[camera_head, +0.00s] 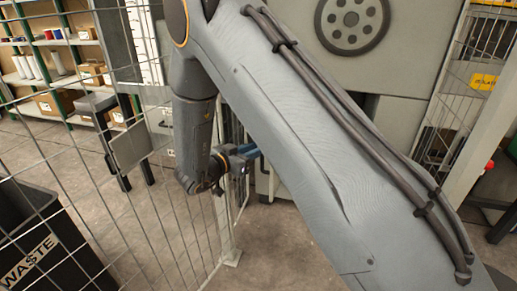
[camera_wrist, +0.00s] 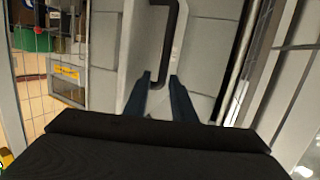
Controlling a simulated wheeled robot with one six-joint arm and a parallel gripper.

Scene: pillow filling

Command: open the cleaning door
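A pale grey door panel (camera_wrist: 213,45) fills the middle of the wrist view; I take it for the cleaning door, though no label on it is readable. It carries a dark bar handle (camera_wrist: 179,30) in a whitish recess. My gripper (camera_wrist: 160,75) is open, its two blue-grey fingers pointing at the lower end of the handle. Whether the fingers touch the handle cannot be told. In the head view my gripper (camera_head: 247,153) is small and partly hidden by my arm, beside the grey machine (camera_head: 410,65). The handle is hidden there.
A wire mesh fence (camera_head: 160,225) stands at the left, close to my arm. A black waste bin (camera_head: 45,240) is at the lower left. Shelves with boxes (camera_head: 55,102) stand behind. A mesh panel with a yellow sign (camera_head: 484,81) is at the right.

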